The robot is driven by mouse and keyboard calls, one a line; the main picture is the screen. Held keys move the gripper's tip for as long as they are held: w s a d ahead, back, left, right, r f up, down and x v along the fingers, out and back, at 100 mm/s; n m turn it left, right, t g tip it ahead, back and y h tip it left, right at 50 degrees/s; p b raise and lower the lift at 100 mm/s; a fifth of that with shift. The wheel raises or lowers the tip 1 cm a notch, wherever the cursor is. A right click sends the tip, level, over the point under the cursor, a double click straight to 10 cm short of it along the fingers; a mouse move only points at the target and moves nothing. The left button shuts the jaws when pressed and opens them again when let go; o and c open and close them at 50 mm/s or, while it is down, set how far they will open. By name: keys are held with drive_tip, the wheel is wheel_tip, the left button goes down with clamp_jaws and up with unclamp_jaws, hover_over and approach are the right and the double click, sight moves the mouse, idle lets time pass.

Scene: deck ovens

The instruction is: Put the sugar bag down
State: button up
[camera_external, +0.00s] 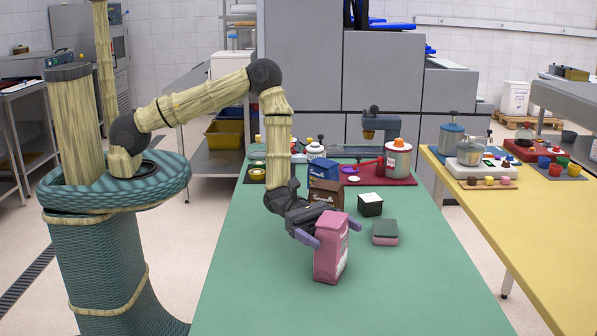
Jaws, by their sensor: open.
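The pink bag (331,258), which I take to be the sugar bag, stands on the green table (400,300) near its middle. It looks upright, with its top leaning slightly right in the picture. My gripper (330,231) is at the upper part of the bag, with its purple fingers spread, one on the left side and one on the right. The jaws are open. Whether either finger still touches the bag cannot be told. The back of the bag is hidden.
Behind the bag are a black box (370,205), a green-and-pink sponge-like block (385,232), a brown box (327,194) and a blue box (324,171). A red tray (400,181) holds a white canister (397,160). The table's front right is clear.

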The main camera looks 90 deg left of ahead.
drive_tip(key=b+v, duration=0.1)
drive_tip(key=v, duration=0.6)
drive_tip(key=shift+s+a, duration=0.2)
drive_tip(key=shift+r, duration=0.1)
idle(0.5)
